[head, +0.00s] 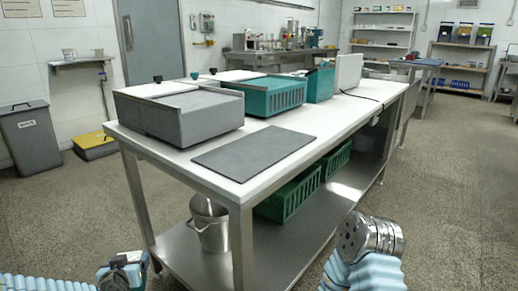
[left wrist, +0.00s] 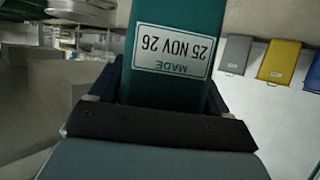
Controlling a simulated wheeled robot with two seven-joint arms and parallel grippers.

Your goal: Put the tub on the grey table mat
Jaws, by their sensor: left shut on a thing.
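The grey table mat (head: 255,152) lies flat and bare on the white top of the steel table, near its front edge. My left gripper (head: 124,264) is low at the bottom left of the head view, left of the table and below its top. In the left wrist view my left gripper (left wrist: 155,128) is shut on a dark teal thing, which I take to be the tub (left wrist: 222,22). It bears a white label reading "MADE 25 NOV 26", upside down in that view. Its full shape is hidden. My right gripper is out of view.
A grey box-shaped unit (head: 180,115) stands behind the mat, with a teal unit (head: 265,95) farther back. Green crates (head: 290,196) and a steel bucket (head: 209,225) stand on the lower shelf. A grey bin (head: 30,137) is at the far left.

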